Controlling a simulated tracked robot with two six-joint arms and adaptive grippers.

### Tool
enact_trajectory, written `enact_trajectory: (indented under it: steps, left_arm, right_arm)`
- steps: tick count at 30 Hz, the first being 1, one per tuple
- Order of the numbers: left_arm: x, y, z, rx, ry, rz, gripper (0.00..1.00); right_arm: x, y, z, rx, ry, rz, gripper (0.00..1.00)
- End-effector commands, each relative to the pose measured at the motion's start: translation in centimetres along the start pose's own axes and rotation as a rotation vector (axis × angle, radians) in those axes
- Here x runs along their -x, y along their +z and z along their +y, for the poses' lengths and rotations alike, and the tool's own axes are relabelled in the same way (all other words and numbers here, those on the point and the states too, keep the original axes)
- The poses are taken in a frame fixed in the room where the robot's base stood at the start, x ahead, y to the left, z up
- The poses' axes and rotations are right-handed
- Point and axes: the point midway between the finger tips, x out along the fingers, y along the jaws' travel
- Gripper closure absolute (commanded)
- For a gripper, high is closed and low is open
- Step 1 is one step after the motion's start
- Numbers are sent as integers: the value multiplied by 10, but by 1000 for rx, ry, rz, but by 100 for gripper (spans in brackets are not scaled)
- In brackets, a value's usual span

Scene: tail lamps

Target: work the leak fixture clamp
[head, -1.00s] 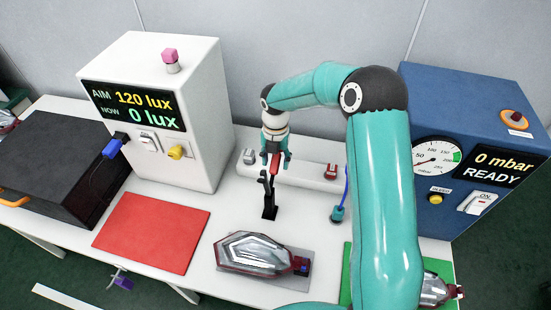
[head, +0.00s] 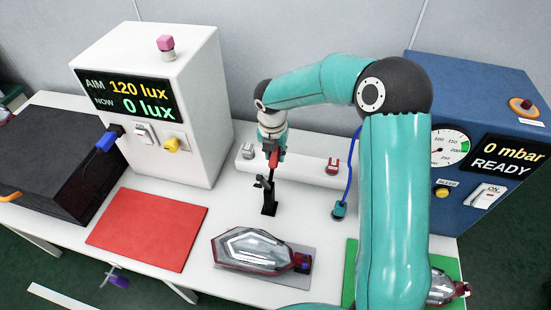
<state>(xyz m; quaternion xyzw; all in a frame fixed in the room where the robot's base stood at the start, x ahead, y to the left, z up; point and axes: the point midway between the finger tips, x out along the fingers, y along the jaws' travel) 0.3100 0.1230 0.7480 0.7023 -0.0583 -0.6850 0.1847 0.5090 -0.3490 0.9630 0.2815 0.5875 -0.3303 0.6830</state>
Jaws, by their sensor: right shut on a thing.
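The leak fixture clamp (head: 269,206) is a black upright on the white bench, with a short black arm sticking out to the left. Its red handle (head: 275,159) points up at the top. My right gripper (head: 273,153) comes down from above and is shut on the red handle. The fingertips partly hide it. A tail lamp (head: 253,249) with a clear and dark red lens lies on a grey plate (head: 303,279) in front of the clamp. My left gripper is not in view.
A white rail (head: 300,171) with a grey and a red connector (head: 333,166) lies behind the clamp. A blue tube ends at a teal plug (head: 339,211) to its right. The blue tester (head: 470,120) reads 0 mbar READY. A red mat (head: 147,229) lies left.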

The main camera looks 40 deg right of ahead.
Motion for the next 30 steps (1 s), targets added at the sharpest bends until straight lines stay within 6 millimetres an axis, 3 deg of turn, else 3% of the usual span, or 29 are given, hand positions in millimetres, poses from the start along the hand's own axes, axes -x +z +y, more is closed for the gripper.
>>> enact_trajectory:
  steps: [1, 4, 15, 16, 20, 30]
  left_arm:
    - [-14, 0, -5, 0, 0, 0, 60]
    - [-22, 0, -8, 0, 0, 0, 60]
    - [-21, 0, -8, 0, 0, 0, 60]
    - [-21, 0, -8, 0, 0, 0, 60]
    - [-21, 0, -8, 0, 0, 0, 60]
    - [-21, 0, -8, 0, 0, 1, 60]
  right_arm:
    - [-4, -3, 1, 5, 4, -32, 100]
    - [1, -5, 1, 4, 5, -76, 100]
    - [6, -5, 1, 1, 4, -96, 100]
    - [6, -5, 1, 1, 4, -96, 70]
    - [6, -5, 1, 1, 4, -96, 49]
    - [8, -5, 1, 1, 4, -96, 48]
